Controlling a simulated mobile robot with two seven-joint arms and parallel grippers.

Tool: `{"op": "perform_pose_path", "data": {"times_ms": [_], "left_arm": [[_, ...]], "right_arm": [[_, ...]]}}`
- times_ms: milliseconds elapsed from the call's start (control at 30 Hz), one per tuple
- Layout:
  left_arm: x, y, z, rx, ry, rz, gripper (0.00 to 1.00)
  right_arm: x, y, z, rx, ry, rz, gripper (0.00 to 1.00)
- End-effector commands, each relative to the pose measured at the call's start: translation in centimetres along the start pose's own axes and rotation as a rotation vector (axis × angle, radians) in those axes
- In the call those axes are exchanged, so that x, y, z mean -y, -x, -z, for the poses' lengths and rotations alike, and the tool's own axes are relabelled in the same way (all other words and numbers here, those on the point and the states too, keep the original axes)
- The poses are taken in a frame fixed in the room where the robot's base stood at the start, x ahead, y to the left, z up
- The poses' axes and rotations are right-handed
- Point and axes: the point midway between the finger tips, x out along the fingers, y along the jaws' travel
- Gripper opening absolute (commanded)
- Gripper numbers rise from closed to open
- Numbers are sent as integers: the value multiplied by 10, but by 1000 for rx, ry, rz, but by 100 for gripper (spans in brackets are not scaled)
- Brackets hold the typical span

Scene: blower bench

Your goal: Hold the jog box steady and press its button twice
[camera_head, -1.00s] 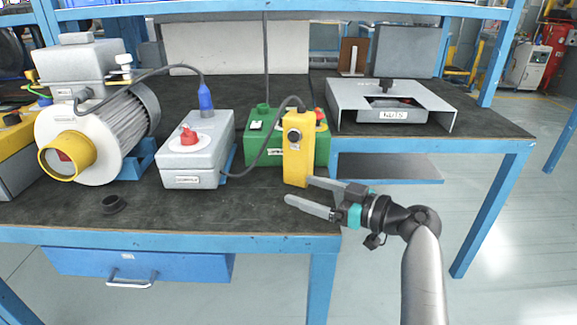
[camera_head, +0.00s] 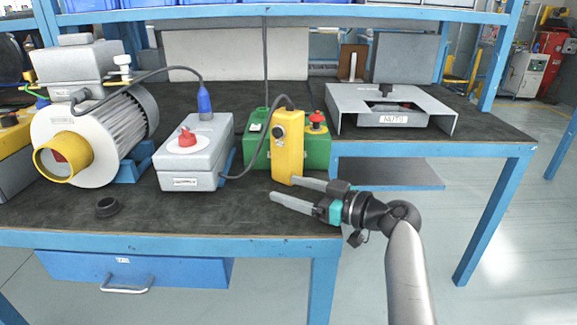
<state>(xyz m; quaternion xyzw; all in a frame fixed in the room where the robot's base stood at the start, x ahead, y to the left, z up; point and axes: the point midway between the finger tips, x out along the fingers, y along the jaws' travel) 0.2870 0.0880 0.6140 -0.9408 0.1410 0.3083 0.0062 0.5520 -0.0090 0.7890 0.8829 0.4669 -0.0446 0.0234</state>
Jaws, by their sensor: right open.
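The jog box (camera_head: 288,152) is a tall yellow box with a dark round button (camera_head: 279,131) high on its front face. It stands upright on the dark bench top, in front of a green box, with a grey cable at its top. My right gripper (camera_head: 281,188) is open, low at the jog box's base. One finger lies by the lower right of the box, the other in front of it. I cannot tell whether a finger touches it. My left gripper is not in view.
The green box (camera_head: 318,150) with a red knob stands right behind. A grey switch box (camera_head: 190,176) with a red knob is to the left, beside a motor (camera_head: 90,140). A black ring (camera_head: 108,207) lies near the front edge.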

Motion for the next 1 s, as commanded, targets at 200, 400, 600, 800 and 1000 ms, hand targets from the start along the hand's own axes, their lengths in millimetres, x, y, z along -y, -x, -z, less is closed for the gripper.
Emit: {"op": "perform_pose_path", "data": {"times_ms": [200,400,600,800,1000], "left_arm": [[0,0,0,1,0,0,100],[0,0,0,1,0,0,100],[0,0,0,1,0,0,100],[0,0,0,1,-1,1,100],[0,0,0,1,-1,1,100]], "right_arm": [[-1,0,0,0,0,-3,63],[0,0,0,0,0,-2,40],[0,0,0,-1,0,-2,18],[-1,0,0,-1,1,-2,0],[-1,0,1,-2,1,-2,0]]}}
